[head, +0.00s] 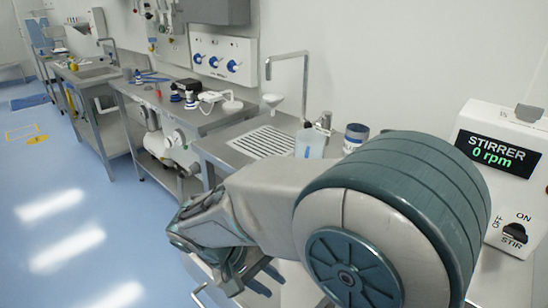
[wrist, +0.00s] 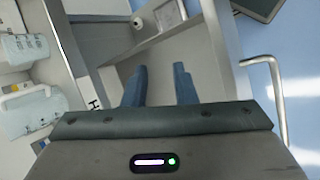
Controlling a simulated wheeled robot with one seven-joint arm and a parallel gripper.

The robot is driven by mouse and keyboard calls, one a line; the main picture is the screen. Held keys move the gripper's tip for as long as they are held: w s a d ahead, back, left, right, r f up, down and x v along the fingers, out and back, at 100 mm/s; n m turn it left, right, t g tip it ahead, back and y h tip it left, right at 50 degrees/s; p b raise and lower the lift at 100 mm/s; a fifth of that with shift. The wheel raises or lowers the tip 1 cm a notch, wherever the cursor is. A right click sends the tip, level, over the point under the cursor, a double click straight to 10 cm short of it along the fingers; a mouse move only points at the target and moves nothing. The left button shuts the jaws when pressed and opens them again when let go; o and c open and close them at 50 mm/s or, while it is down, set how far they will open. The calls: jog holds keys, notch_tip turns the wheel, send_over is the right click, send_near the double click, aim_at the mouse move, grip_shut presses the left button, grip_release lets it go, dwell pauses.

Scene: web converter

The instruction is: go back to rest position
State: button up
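My gripper (head: 267,279) is low in the middle of the head view, below the front edge of the sink counter, with my arm reaching across the foreground. In the wrist view, my gripper (wrist: 160,85) shows two blue fingers set apart with a clear gap. It is open and nothing is between the fingers. A grey panel or open compartment lies beyond the fingertips. A bent metal handle (wrist: 262,62) is to their right, apart from them.
A stirrer box (head: 500,155) reading 0 rpm stands at right. A tap (head: 305,85), a clear beaker (head: 311,142) and a blue-labelled jar (head: 356,135) are behind my arm. A steel bench (head: 205,120) with tools continues left. The blue floor (head: 60,200) at left is open.

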jog(key=s+d+r+m+t+y+p, duration=0.1)
jog(key=s+d+r+m+y+p, duration=0.1)
jog(key=d+r, duration=0.3)
jog(key=s+d+r+m+t+y+p, duration=0.1)
jog(key=d+r+y, duration=0.4)
jog(key=d, duration=0.7)
jog(key=s+r+m+p, duration=0.1)
jog(key=m+p, duration=0.1)
jog(key=shift+s+p, duration=0.35)
jog(key=shift+s, duration=0.05)
